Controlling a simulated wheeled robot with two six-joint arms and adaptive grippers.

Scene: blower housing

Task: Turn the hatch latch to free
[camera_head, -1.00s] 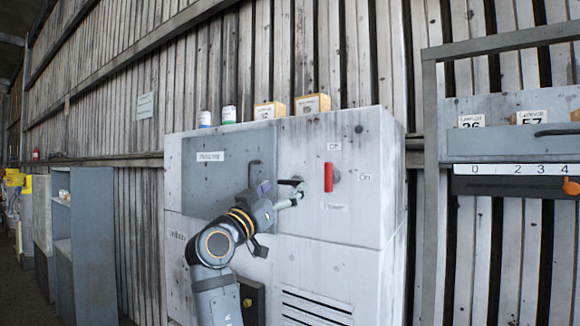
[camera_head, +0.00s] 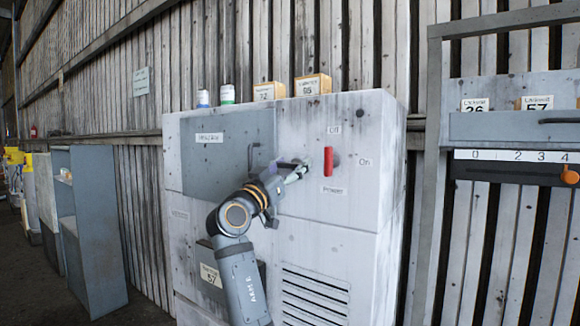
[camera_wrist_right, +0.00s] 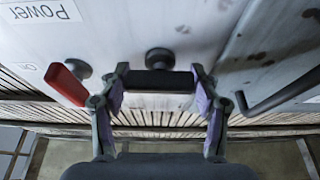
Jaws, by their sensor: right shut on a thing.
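The hatch latch (camera_head: 285,164) is a dark bar on a round pivot on the light grey cabinet front, between the grey hatch (camera_head: 225,165) and the red power lever (camera_head: 328,162). In the head view the bar lies about level. My right gripper (camera_head: 294,174) is at the latch. In the right wrist view the black latch bar (camera_wrist_right: 158,82) lies across between the purple pads of my right gripper (camera_wrist_right: 160,98), which is shut on it. The hatch looks closed; its bent dark handle (camera_head: 254,158) is left of the latch. My left gripper is out of view.
The red lever (camera_wrist_right: 67,85) is close to one side of my right gripper, and the hatch handle (camera_wrist_right: 282,95) to the other. Cans and boxes (camera_head: 312,85) stand on the cabinet top. A drawer unit (camera_head: 510,126) is at right, an open grey shelf (camera_head: 92,225) at left.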

